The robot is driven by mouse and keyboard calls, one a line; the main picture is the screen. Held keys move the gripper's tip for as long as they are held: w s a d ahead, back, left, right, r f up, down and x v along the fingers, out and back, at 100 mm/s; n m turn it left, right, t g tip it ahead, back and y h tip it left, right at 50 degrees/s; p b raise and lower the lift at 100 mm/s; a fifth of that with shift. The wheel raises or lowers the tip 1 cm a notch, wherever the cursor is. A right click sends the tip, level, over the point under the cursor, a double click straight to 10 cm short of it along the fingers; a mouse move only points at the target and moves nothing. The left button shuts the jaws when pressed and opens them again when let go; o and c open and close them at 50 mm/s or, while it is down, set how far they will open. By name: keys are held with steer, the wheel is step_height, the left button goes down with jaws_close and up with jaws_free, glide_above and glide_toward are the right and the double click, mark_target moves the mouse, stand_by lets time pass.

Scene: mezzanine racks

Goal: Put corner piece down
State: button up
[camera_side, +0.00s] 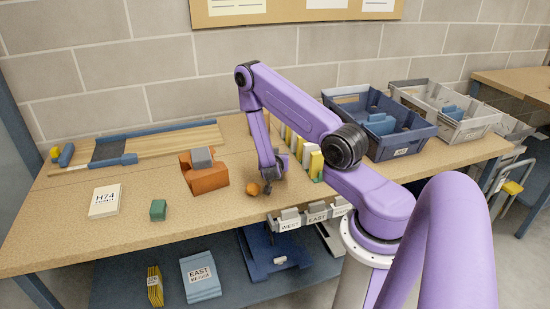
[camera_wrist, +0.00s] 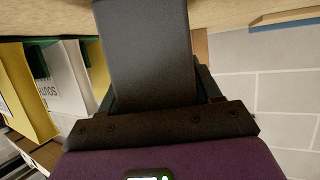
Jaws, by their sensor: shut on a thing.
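My gripper (camera_side: 270,186) is low over the near part of the wooden bench, pointing down and shut on a piece that its fingers mostly hide. I take this to be the corner piece, but its shape is not clear. A small orange piece (camera_side: 253,189) shows at the left of the fingertips; I cannot tell whether it is in the jaws or beside them. In the wrist view a dark grey block shape (camera_wrist: 148,55) fills the middle and hides the grip; I cannot tell whether it is a finger or the held piece.
An orange holder (camera_side: 205,180) with a grey block stands left of my gripper. A green block (camera_side: 158,210) and an H74 card (camera_side: 105,201) lie farther left. Upright yellow and white files (camera_side: 315,162) stand close on the right. Blue (camera_side: 402,143) and grey bins (camera_side: 468,130) stand behind.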

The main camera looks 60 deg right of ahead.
steer(key=shift+f, duration=0.15)
steer(key=o, duration=1)
steer(key=shift+s+a+r, duration=0.1)
steer(key=shift+a+r, duration=0.15)
steer(key=shift+a, duration=0.05)
steer(key=v, duration=1.1)
steer(key=shift+r, duration=0.2)
